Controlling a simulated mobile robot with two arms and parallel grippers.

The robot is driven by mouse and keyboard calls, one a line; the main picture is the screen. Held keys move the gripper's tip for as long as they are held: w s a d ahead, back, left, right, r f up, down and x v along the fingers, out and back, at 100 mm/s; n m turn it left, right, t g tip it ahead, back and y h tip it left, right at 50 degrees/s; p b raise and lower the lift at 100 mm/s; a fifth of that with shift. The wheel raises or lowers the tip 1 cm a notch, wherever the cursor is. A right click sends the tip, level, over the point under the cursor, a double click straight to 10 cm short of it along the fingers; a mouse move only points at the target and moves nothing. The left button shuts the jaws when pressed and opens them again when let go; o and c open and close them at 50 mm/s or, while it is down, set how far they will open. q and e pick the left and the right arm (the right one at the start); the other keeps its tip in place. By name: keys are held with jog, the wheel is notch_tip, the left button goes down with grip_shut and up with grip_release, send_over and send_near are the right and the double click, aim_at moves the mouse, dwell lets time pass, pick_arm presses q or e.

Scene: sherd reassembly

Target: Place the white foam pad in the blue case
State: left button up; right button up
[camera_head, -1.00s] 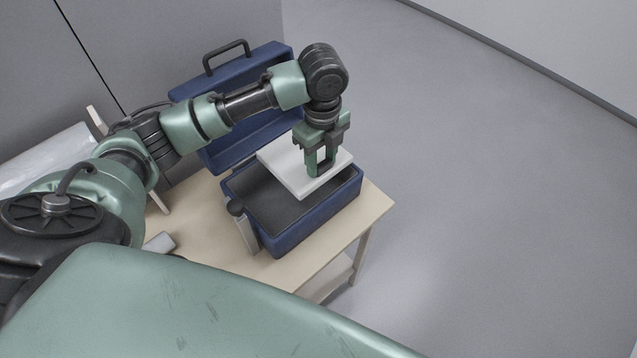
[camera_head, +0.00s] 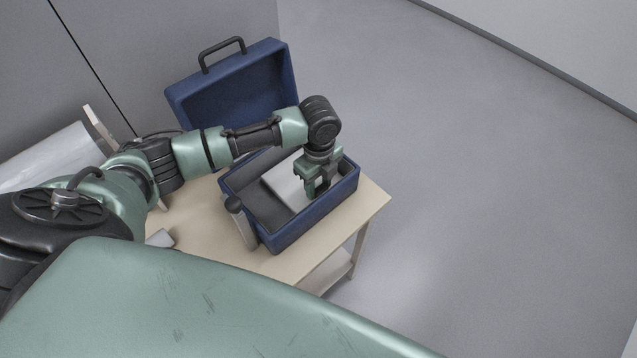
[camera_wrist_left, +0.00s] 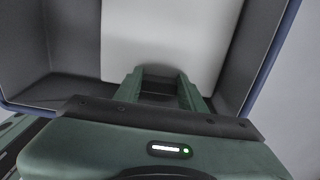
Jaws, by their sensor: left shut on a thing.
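The blue case (camera_head: 301,225) stands open on the table, its lid (camera_head: 236,88) raised at the back. The white foam pad (camera_head: 287,184) is inside the case, below the rim, towards the right part of the dark interior. My left gripper (camera_head: 311,195) points down into the case and is shut on the pad. In the left wrist view the pad (camera_wrist_left: 165,40) lies between the case's walls, with the left gripper's fingers (camera_wrist_left: 158,88) at its near edge. Whether the pad touches the case floor is hard to tell. My right gripper is not in view.
The case stands on a light wooden table (camera_head: 205,228). A grey cylindrical thing with a dark top (camera_head: 241,222) stands against the case's front left side. A small grey block (camera_head: 160,238) lies at the table's left. Open floor is to the right.

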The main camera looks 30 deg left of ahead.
pick_arm(q)
jog(key=shift+f, duration=0.1)
jog(key=o, duration=1.3)
jog(key=shift+f, duration=0.1)
jog(key=shift+o, duration=0.2)
notch_tip(320, 180, up, 12)
jog(key=shift+r+b, duration=0.25)
jog(key=shift+b, duration=0.05)
